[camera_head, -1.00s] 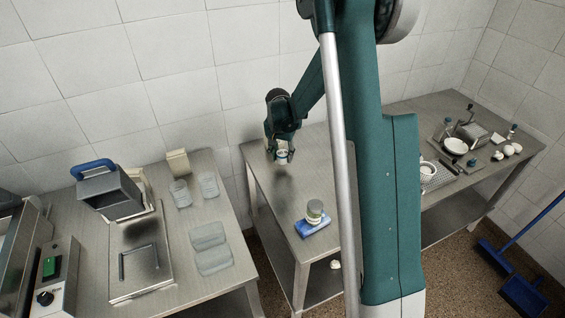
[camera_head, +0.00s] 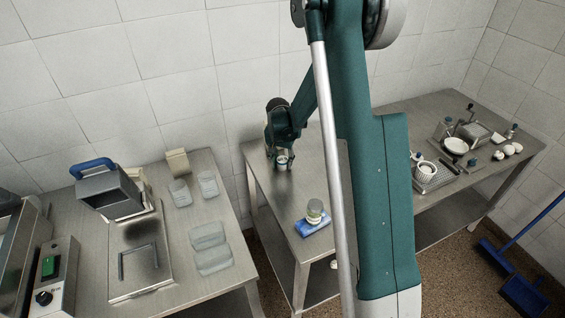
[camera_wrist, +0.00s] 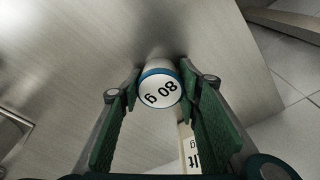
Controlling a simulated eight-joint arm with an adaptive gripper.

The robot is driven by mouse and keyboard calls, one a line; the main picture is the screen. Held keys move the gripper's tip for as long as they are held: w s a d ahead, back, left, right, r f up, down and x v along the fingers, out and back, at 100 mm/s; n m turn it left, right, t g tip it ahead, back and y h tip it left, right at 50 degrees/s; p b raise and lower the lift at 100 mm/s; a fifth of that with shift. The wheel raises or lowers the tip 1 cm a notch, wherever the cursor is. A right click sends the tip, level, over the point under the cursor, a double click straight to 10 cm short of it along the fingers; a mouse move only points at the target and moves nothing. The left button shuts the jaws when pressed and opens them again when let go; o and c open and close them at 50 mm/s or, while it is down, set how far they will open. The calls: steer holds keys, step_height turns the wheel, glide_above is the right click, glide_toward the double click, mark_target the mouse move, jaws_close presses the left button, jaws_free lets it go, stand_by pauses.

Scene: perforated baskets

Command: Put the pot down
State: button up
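The pot (camera_wrist: 161,88) is small and white with a blue rim and reads "80 g" on its face in the wrist view. It also shows as a small pale shape (camera_head: 282,162) in the head view. My gripper (camera_wrist: 160,90) has a green finger on either side of the pot, close against it, and appears shut on it. In the head view my gripper (camera_head: 281,155) points down over the back of the middle metal table (camera_head: 285,205). The pot is low over this table; whether its base touches is unclear.
A blue block (camera_head: 313,227) with a jar (camera_head: 314,211) on it sits at the table's front. A white surface with black lettering (camera_wrist: 190,150) shows below the pot in the wrist view. Clear containers (camera_head: 208,236) stand on the left table. The table between pot and jar is clear.

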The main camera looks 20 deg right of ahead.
mark_target(281, 162)
steer(key=o, duration=0.5)
steer(key=shift+c, duration=0.2)
steer(key=shift+r, duration=0.15)
step_height(281, 162, up, 12)
steer(key=s+a+p, duration=0.1)
steer(key=shift+s+a, duration=0.15)
stand_by(0.4)
stand_by(0.6)
